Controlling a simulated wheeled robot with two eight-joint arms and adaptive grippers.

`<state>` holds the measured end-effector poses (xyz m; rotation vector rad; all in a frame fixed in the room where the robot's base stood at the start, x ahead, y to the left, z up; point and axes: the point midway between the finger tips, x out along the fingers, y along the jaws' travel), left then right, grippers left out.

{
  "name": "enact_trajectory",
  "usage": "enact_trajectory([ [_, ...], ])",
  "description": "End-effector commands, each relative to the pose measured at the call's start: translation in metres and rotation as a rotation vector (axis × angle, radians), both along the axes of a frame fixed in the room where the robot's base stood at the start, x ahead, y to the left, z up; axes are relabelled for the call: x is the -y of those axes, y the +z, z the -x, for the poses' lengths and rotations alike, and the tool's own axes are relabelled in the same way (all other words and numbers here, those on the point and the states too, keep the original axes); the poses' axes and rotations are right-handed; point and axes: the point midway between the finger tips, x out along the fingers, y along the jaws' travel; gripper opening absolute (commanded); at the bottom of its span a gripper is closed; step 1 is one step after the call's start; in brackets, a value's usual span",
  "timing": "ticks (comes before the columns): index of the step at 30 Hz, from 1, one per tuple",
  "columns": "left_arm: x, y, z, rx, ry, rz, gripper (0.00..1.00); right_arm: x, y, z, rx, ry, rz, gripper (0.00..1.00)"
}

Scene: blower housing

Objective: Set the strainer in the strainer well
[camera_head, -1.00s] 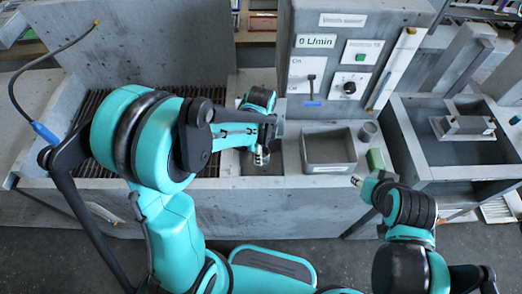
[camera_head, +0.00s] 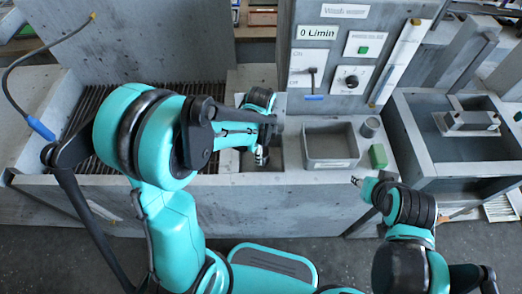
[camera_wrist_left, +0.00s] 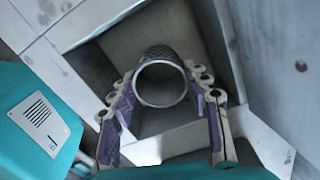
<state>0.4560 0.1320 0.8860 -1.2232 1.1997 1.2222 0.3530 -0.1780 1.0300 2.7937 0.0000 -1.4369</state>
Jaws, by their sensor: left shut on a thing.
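The strainer (camera_wrist_left: 160,53) is a grey mesh cup with a round, pale open rim in the left wrist view. My left gripper (camera_wrist_left: 163,82) is shut on it, with purple-padded fingers on both sides. Behind it shows a square, grey-walled recess that looks like the strainer well (camera_wrist_left: 195,35). In the head view my left gripper (camera_head: 262,156) points down at this recess, left of the grey bin. The strainer is hardly visible there, and I cannot tell whether it touches the recess floor. My right gripper (camera_head: 357,181) is in front of the bench edge, too small to tell its jaws.
A grey open bin (camera_head: 331,162), a small cup (camera_head: 370,128) and a green block (camera_head: 378,156) stand right of the recess. The control panel (camera_head: 335,60) rises behind. A dark grate (camera_head: 100,110) lies left. A large basin (camera_head: 455,150) is at the right.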

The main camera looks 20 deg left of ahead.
Motion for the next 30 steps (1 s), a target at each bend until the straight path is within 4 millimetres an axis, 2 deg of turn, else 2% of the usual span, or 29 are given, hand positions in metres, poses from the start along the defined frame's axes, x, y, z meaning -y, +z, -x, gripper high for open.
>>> enact_trajectory([
  [8, 0.0, -0.002, 0.0, 0.0, 0.0, 0.0, 0.15, 0.0, -0.002, 0.0, 0.0, 0.0, 0.0, 0.4],
  [24, 0.0, -0.022, 0.0, 0.0, 0.0, 0.0, 0.15, 0.0, -0.02, 0.0, 0.0, 0.0, 0.0, 0.4],
  [30, 0.0, -0.024, 0.0, 0.0, 0.0, 0.0, 0.15, 0.0, -0.021, 0.0, 0.0, 0.0, 0.0, 0.4],
])
